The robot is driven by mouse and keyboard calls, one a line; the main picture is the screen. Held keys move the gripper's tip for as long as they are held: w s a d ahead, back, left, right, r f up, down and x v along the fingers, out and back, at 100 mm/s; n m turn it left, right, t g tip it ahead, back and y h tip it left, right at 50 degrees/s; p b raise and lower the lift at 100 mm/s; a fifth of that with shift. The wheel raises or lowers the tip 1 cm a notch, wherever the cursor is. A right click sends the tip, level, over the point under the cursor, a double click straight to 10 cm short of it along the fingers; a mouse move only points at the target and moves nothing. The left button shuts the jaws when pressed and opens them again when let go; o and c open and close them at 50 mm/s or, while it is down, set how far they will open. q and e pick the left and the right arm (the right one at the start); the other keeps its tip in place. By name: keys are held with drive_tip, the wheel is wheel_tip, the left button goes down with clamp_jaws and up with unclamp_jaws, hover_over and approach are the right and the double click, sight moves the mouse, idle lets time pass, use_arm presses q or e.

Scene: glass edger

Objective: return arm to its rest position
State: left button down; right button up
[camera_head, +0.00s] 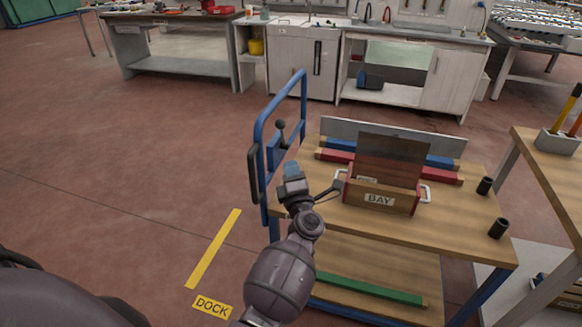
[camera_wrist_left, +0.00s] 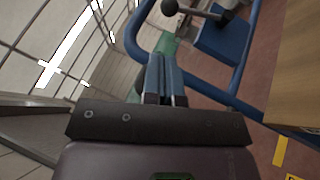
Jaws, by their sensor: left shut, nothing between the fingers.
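My left arm reaches up from the bottom of the head view. My left gripper (camera_head: 291,168) is shut and empty, its blue-grey fingers beside the cart's blue handle frame (camera_head: 258,130). In the left wrist view the two fingers (camera_wrist_left: 163,75) lie together with nothing between them. The handle frame passes close by them there, and a lever with a black knob (camera_wrist_left: 170,7) shows above. Whether the fingers touch the frame I cannot tell. My right gripper is in neither view.
The wooden cart (camera_head: 455,225) carries a box marked BAY (camera_head: 380,199) holding a dark panel, coloured bars and two black cylinders. Another table (camera_head: 555,170) stands at right. A yellow floor line (camera_head: 213,248) and DOCK label (camera_head: 212,307) lie left. Open floor extends left.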

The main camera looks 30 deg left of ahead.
use_arm(q)
drive_tip(key=shift+d, duration=0.1)
drive_tip(key=w+d+r+m+t+h, duration=0.2)
drive_tip(key=d+r+m+t+h, duration=0.3)
drive_tip(key=m+h, duration=0.5)
drive_tip(key=s+d+f+m+g+h, duration=0.1)
drive_tip(key=s+d+f+m+h, duration=0.35)
drive_tip(key=m, duration=0.75)
drive_tip(key=s+a+f+m+g, duration=0.1)
drive_tip(key=s+f+m+g, duration=0.1)
drive_tip(key=s+f, duration=0.5)
drive_tip(key=s+a+f+m+g, duration=0.2)
drive_tip(key=s+f, duration=0.4)
drive_tip(key=s, duration=0.6)
drive_tip(key=s+a+f+m+g, duration=0.1)
drive_tip(key=s+f+m+g, duration=0.2)
drive_tip(key=s, duration=0.7)
wheel_tip(320, 180, down, 5)
drive_tip(key=shift+s+a+r+g, duration=0.2)
drive_tip(key=shift+a+g, duration=0.1)
drive_tip(key=shift+g, duration=0.7)
